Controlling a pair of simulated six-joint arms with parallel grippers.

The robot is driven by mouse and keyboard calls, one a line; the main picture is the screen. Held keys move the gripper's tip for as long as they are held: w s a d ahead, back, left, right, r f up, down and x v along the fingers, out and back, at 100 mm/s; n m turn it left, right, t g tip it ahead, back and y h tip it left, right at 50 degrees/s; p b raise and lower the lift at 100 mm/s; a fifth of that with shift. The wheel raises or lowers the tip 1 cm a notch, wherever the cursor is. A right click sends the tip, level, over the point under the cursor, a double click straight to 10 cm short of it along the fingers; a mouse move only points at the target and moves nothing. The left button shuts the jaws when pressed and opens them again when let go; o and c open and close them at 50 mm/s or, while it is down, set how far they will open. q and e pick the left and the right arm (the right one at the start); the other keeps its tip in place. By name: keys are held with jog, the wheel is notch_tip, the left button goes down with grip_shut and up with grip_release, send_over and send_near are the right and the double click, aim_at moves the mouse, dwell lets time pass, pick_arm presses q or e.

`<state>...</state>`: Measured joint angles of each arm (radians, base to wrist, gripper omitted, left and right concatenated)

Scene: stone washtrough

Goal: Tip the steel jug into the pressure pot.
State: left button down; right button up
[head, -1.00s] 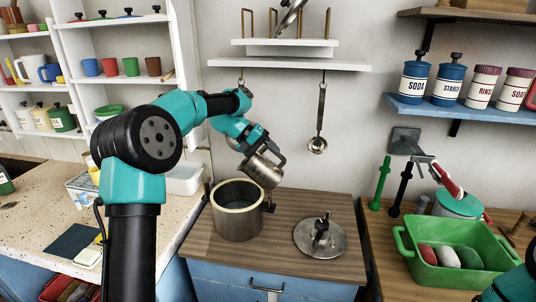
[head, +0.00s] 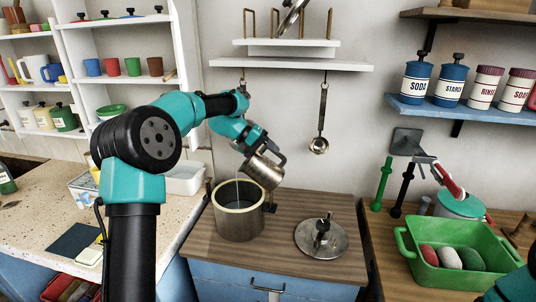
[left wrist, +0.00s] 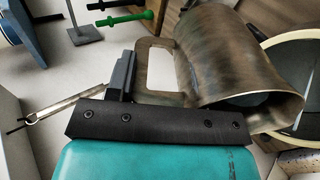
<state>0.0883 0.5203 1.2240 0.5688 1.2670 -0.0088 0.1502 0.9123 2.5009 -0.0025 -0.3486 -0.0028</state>
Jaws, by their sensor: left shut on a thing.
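The steel jug (head: 262,172) is tilted above the pressure pot (head: 238,218), its mouth toward the lower left. A thin pale stream runs from its lip into the open pot. My left gripper (head: 267,148) is shut on the jug's handle and holds the jug clear of the counter. In the left wrist view the jug (left wrist: 235,55) and its squarish handle (left wrist: 160,68) are beside the black jaw, and part of the pot's pale rim (left wrist: 287,37) shows behind the jug. The jug hides part of the pot there. My right gripper is out of view.
A round steel lid (head: 308,246) with a dark knob lies on the wooden counter (head: 305,205) right of the pot. A green tub (head: 440,270) stands farther right. A ladle (head: 320,125) hangs behind.

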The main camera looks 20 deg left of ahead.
pick_arm(q)
jog(key=shift+a, duration=0.25)
dwell(0.6)
jog(key=shift+d, duration=0.15)
jog(key=shift+w+d+y, duration=0.1)
jog(key=shift+d+y, duration=0.2)
jog(key=shift+d, duration=0.05)
dwell(0.6)
jog(key=shift+d+y, duration=0.35)
jog(key=shift+y, duration=0.05)
jog(key=shift+w+d, duration=0.1)
jog(key=shift+d+f, duration=0.1)
jog(key=shift+w+d+f+g+y, duration=0.15)
jog(key=shift+d+g+y, duration=0.2)
jog(key=shift+y, duration=0.35)
